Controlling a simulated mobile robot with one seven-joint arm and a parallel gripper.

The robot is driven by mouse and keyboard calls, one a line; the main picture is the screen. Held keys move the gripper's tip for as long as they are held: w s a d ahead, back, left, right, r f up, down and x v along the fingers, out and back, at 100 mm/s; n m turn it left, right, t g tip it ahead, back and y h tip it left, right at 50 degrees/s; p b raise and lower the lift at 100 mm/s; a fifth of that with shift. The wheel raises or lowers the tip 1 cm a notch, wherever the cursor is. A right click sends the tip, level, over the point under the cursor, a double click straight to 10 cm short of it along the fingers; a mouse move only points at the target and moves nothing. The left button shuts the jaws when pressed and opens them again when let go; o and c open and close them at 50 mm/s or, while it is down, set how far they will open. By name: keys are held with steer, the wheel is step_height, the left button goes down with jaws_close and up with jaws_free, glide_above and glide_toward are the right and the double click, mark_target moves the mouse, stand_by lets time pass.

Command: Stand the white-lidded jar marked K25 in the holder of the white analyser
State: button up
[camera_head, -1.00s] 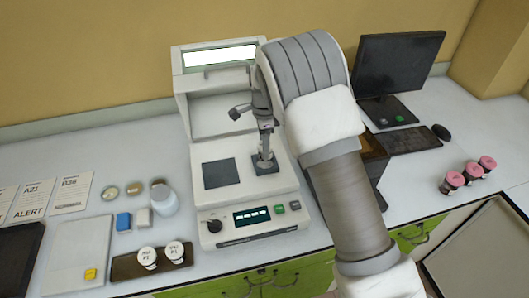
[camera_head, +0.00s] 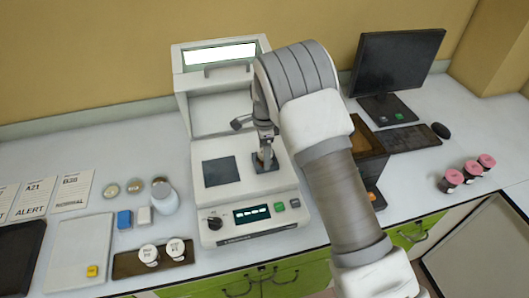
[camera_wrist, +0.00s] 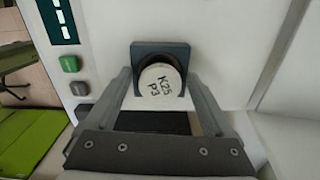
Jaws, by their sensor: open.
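The jar marked K25 (camera_wrist: 160,86) shows its round white lid, with "K25 P3" on it, in the wrist view. It stands in the dark square holder (camera_wrist: 176,51) of the white analyser (camera_head: 245,228). My gripper (camera_wrist: 168,84) is open, with one finger on each side of the jar; I cannot tell whether either finger touches it. In the head view my gripper (camera_head: 264,160) is low over the holder on the analyser's right side, and the arm and fingers hide most of the jar.
Two white-lidded jars (camera_head: 149,254) stand on a brown tray (camera_head: 127,266) at front left. A dark square plate (camera_head: 220,171) lies left of the holder. A brown box (camera_head: 368,150) stands close right of the analyser. Red-lidded jars (camera_head: 472,171) are far right.

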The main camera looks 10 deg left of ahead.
step_height(320, 180, up, 13)
steer(key=b, duration=0.1)
steer(key=shift+f, duration=0.2)
steer(key=s+d+r+n+t+y, duration=0.1)
steer(key=s+d+r+n, duration=0.2)
steer(key=s+d+r, duration=0.35)
steer(key=s+d+r+n+t, duration=0.1)
steer(key=s+d+r+n, duration=0.2)
steer(key=d+r, duration=0.6)
steer(key=s+d+n+t, duration=0.1)
steer(key=s+d+n, duration=0.1)
steer(key=s, duration=0.4)
steer(key=s+d+n+t, duration=0.1)
steer(key=s+d+n, duration=0.2)
steer(key=s+d, duration=0.2)
steer(key=s+d+n+t+h, duration=0.1)
steer(key=s+d+n, duration=0.1)
steer(key=s, duration=0.6)
steer(key=shift+s+d+n+t, duration=0.3)
steer(key=shift+s+d+n, duration=0.1)
steer(key=shift+d, duration=0.5)
